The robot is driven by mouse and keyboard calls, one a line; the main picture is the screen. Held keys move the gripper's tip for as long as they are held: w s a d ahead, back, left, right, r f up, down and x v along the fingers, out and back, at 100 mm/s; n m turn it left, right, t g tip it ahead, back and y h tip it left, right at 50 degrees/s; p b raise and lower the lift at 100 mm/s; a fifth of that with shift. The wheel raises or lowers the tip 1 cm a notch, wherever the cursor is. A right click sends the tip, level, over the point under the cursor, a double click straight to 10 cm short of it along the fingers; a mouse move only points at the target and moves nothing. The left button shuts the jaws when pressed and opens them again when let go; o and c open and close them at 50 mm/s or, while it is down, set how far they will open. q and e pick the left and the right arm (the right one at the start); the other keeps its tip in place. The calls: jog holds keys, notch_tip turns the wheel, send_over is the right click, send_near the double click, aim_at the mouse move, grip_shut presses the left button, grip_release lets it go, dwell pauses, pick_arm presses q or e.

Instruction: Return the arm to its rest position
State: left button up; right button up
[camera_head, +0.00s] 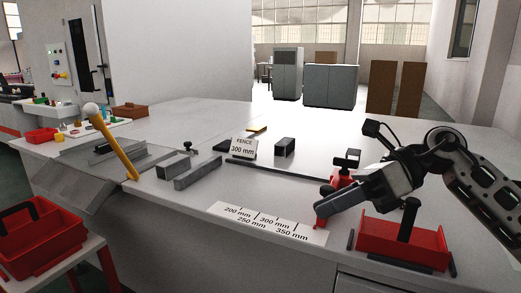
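My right arm comes in from the right edge. Its gripper (325,214) is low over the right part of the table, close to a red clamp-like part (337,190). The dark gripper body hides part of that red piece, and I cannot tell whether the fingers touch it or hold anything. My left gripper does not show in this view.
The white table (300,180) carries grey metal bars (198,172), a "FENCE 300 mm" sign (243,147) and a length label strip (265,222). A red tray (400,238) stands below my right arm. A yellow lever (115,150) rises at left. A red bin (40,245) stands front left.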

jog(key=s+a+f+m+y, duration=0.2)
jog(key=s+a+m+y, duration=0.15)
jog(key=a+y, duration=0.25)
jog(key=d+f+n+t+h+p, duration=0.15)
jog(key=f+n+t+h, duration=0.35)
jog(key=n, duration=0.7)
jog(key=s+d+f+n+t+h+b, duration=0.1)
jog(key=d+f+n+t+h, duration=0.2)
jog(key=f+n+t, duration=0.65)
jog(key=d+f+n+t+h+p, duration=0.1)
jog(key=d+f+n+t+h, duration=0.2)
jog(key=n, duration=1.1)
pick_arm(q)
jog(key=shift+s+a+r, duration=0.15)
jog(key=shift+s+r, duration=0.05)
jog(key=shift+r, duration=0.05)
pick_arm(e)
jog(key=s+d+f+m+g+h, duration=0.1)
jog(key=s+f+m+g+h, duration=0.3)
jog(key=s+f+m, duration=0.3)
jog(key=s+f+g, duration=0.1)
jog(key=s+f, duration=0.4)
jog(key=f, duration=0.1)
jog(key=shift+s+g, duration=0.3)
jog(key=shift+g, duration=0.05)
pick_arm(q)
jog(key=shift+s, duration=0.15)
